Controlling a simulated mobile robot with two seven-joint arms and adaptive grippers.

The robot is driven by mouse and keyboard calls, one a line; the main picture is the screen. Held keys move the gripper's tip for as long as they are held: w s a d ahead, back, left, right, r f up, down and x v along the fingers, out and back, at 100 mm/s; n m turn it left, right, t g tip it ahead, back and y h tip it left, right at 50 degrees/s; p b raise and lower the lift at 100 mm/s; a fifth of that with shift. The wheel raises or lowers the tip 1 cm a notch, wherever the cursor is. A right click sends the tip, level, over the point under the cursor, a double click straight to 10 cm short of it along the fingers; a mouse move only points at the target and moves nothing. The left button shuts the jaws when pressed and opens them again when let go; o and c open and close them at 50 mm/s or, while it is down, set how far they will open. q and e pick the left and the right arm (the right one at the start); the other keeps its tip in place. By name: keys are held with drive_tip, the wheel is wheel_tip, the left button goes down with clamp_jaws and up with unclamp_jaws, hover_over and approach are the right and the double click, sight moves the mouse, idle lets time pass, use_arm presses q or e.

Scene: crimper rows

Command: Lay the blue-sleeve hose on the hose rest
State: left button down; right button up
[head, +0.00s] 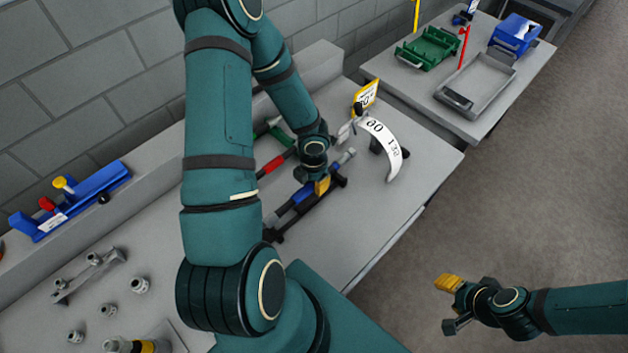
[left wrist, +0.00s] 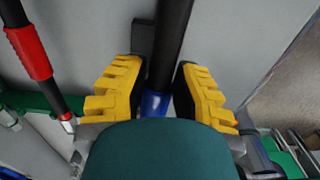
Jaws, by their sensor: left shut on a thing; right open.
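The blue-sleeve hose (head: 302,194) is a dark hose with a blue sleeve and a metal end. My left gripper (head: 321,184) is shut on it; in the left wrist view the blue sleeve (left wrist: 155,103) shows between the yellow fingers, partly hidden by my wrist. A black stand with raised ends (head: 275,235), seemingly the hose rest, lies just under and beside the hose. I cannot tell whether the hose touches it. My right gripper (head: 453,304) is open and empty, off the bench over the floor.
A white dial (head: 390,150) and yellow sign (head: 366,96) stand beyond. Metal fittings (head: 108,310) and a blue holder (head: 75,205) are at left. Trays stand on another table.

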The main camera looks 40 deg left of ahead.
sight(314, 199)
use_arm(q)
drive_tip(key=shift+w+f+b, duration=0.1)
drive_tip(key=shift+f+b, duration=2.3)
drive_tip(key=shift+f, duration=0.85)
drive_tip(key=shift+f+p, duration=0.1)
drive_tip(key=shift+p, duration=0.2)
drive_tip(key=c, duration=0.8)
unclamp_jaws()
drive_tip(key=r, duration=1.2)
drive_tip(key=shift+a, duration=0.3)
